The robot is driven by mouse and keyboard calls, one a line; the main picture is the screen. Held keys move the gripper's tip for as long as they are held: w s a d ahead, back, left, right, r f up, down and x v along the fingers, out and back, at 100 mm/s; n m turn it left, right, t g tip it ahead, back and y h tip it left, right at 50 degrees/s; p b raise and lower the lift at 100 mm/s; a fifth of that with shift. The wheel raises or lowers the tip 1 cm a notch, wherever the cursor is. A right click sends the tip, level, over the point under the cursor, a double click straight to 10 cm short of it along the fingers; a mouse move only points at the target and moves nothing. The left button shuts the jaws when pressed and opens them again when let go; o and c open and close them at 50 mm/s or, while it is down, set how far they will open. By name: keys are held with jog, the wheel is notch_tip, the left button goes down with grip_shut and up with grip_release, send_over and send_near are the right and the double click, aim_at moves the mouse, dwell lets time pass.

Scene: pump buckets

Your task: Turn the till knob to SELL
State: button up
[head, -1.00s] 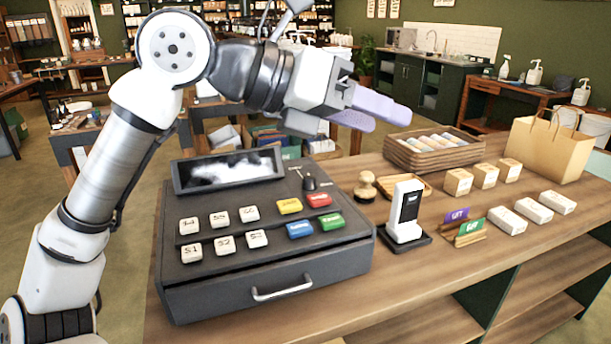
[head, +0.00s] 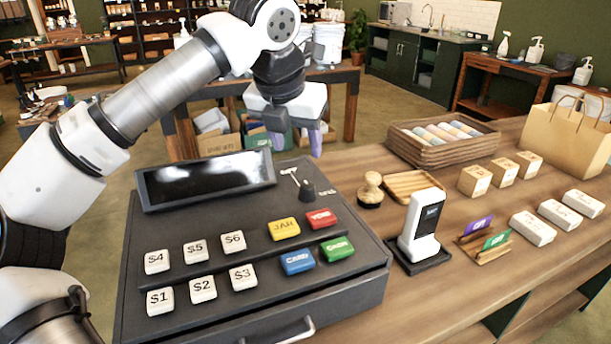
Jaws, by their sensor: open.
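The dark grey till (head: 140,235) stands on the wooden counter, with a black display and rows of keys. Pale marks and lettering lie beside the knob, too small to read. My gripper (head: 297,141) hangs above and behind the knob, pointing down, its purple fingers apart and empty. The fingers do not touch the knob. The left finger is partly hidden behind a dark part of the gripper.
A stamp (head: 371,190), small wooden tray (head: 412,184) and white card reader (head: 422,225) stand right of the till. A slatted crate (head: 440,157), small boxes and a paper bag (head: 570,145) stand farther right. Several keys (head: 282,229) cover the till's front.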

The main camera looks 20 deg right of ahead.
aim_at(307, 185)
jog(key=p+x, duration=0.2)
jog(key=x, duration=1)
jog(key=shift+s, duration=0.1)
jog(key=c, duration=1)
